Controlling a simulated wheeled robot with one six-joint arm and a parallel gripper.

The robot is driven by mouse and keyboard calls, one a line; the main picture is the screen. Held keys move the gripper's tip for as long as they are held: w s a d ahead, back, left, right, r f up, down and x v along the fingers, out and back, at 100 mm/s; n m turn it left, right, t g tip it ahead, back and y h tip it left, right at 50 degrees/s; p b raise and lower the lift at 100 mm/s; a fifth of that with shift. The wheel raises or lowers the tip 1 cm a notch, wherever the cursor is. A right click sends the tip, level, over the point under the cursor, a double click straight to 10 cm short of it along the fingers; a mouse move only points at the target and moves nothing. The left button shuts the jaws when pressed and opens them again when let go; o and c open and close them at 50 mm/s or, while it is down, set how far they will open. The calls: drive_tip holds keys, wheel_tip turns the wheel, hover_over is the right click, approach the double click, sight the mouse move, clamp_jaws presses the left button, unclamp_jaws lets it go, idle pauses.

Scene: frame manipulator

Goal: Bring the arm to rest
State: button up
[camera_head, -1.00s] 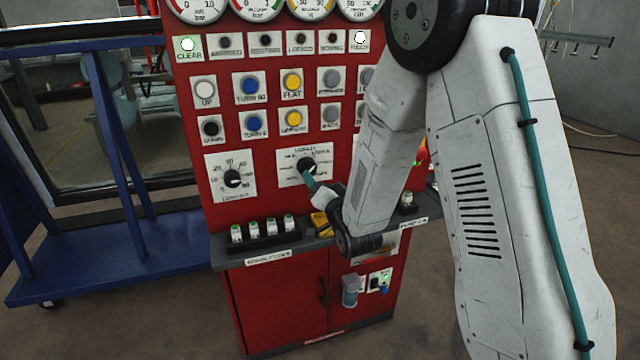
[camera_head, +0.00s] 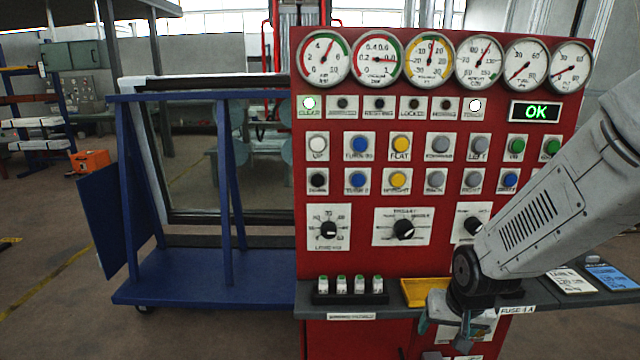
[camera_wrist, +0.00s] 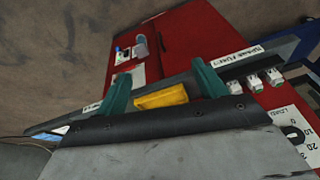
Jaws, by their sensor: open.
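My arm reaches in from the right in the head view, in front of a red control panel (camera_head: 450,238). My gripper (camera_head: 443,335) hangs at the front of the panel's grey shelf, pointing downward. In the wrist view my gripper (camera_wrist: 162,85) shows two teal fingers spread apart with nothing between them. A yellow tray (camera_head: 425,290) lies on the shelf just behind the gripper, and it also shows near the fingers in the wrist view (camera_wrist: 160,98). I cannot tell whether the gripper touches the shelf.
The shelf (camera_head: 316,303) holds a black rack with several small white-and-green fuses (camera_head: 359,284), and cards (camera_head: 612,277) at right. Knobs (camera_head: 403,229), buttons and gauges cover the panel, with a green OK display (camera_head: 535,112). A blue cart (camera_head: 205,278) stands at left.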

drive_tip(key=s+r+n+g, duration=0.1)
drive_tip(key=s+r, duration=0.8)
drive_tip(key=s, duration=0.2)
drive_tip(key=s+d+r+n+g, duration=0.1)
drive_tip(key=s+r, duration=0.8)
drive_tip(key=s, duration=0.2)
drive_tip(key=shift+s, duration=0.4)
